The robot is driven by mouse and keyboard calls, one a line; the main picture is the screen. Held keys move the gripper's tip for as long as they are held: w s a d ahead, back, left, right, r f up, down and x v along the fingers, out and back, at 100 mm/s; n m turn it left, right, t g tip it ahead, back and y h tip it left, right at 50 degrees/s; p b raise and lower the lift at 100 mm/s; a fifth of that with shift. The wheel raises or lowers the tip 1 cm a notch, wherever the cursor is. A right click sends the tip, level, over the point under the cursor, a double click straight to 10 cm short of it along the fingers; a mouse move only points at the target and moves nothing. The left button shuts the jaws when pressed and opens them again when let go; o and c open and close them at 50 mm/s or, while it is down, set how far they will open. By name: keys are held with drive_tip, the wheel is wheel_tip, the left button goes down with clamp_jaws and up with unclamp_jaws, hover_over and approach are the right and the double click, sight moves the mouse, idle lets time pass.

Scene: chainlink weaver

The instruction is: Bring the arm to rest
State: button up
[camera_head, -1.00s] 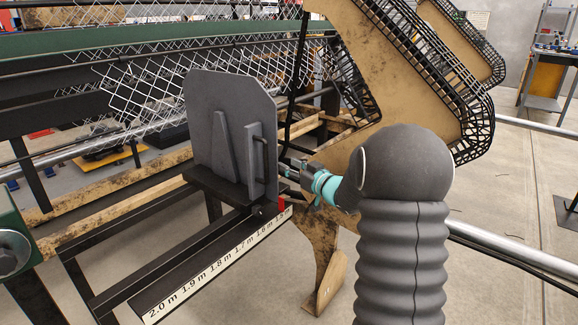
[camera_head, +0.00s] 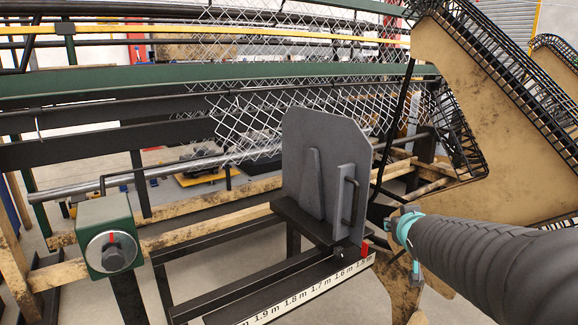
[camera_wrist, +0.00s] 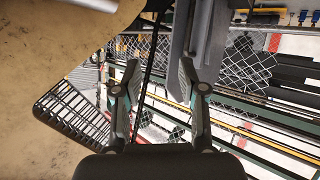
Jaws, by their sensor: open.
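My gripper (camera_wrist: 158,82) shows in the wrist view with its two fingers apart and nothing between them. A dark cable passes behind the gap. In the head view my arm comes in from the right edge, and my gripper (camera_head: 386,220) is at its end, small and partly hidden by the arm's teal ring. It is close to the right side of the grey stop plate (camera_head: 322,150), which stands upright with a black handle. The plate also shows in the wrist view (camera_wrist: 205,35), just beyond the right finger. I cannot tell whether they touch.
A measuring scale (camera_head: 300,300) runs below the plate. A green box with a dial (camera_head: 108,240) stands at left. Chain-link mesh (camera_head: 250,120) hangs behind under a green beam (camera_head: 150,85). A tan frame with black grating (camera_head: 490,90) blocks the right.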

drive_tip(key=s+a+f+g, duration=0.2)
drive_tip(key=s+a, duration=0.1)
drive_tip(key=s, duration=0.6)
drive_tip(key=s+a+f+g+y, duration=0.1)
drive_tip(key=s+a+f+g, duration=0.1)
drive_tip(key=s, duration=0.7)
drive_tip(key=s+a+f+g+y, duration=0.1)
drive_tip(key=s+a+f+g, duration=0.2)
drive_tip(key=s, duration=0.7)
drive_tip(key=shift+a+f, duration=0.4)
drive_tip(key=shift+a, duration=0.3)
